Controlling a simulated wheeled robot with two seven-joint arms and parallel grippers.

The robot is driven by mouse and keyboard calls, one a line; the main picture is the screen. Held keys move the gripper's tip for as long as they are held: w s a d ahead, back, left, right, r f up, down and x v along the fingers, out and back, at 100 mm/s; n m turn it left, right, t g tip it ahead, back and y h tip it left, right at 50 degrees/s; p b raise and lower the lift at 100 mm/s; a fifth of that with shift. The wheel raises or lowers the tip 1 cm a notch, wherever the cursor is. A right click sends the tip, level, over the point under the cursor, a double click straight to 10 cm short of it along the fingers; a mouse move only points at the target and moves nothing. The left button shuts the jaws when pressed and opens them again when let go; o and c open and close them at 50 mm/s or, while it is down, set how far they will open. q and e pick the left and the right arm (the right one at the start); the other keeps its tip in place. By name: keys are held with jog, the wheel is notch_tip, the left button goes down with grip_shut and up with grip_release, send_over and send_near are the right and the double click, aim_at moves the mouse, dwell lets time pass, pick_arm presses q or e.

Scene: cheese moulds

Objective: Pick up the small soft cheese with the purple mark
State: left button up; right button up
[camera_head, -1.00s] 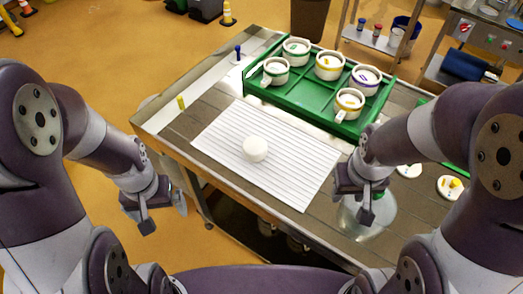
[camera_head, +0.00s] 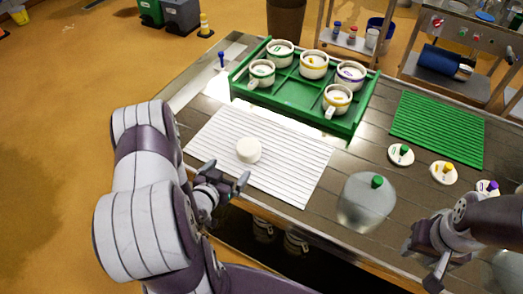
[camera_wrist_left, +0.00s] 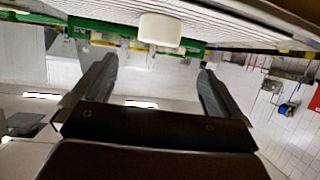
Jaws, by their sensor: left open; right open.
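A small round white cheese (camera_head: 249,149) lies on the white ribbed mat (camera_head: 300,178). No purple mark can be made out on it. A mould with a purple band (camera_head: 351,75) stands at the right of the green tray; its contents are too small to tell. My left gripper (camera_head: 227,174) is open and empty at the mat's front edge, just in front of the cheese and apart from it. In the left wrist view the cheese (camera_wrist_left: 160,30) shows beyond the two spread fingers (camera_wrist_left: 157,68). My right gripper (camera_head: 420,265) is open at the table's front right.
The green tray (camera_head: 290,103) holds several banded moulds. A clear jar with a green knob (camera_head: 366,205) stands right of the mat. Lids with green (camera_head: 401,155), yellow (camera_head: 443,173) and purple knobs (camera_head: 487,187) lie near a green ribbed mat (camera_head: 438,128).

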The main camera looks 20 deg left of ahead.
aim_at(243, 155)
pick_arm(q)
jog(key=x, duration=1.2)
jog(key=shift+s+d+f, duration=0.1)
jog(key=shift+f, duration=0.15)
jog(key=shift+r, duration=0.1)
jog(key=c, duration=0.7)
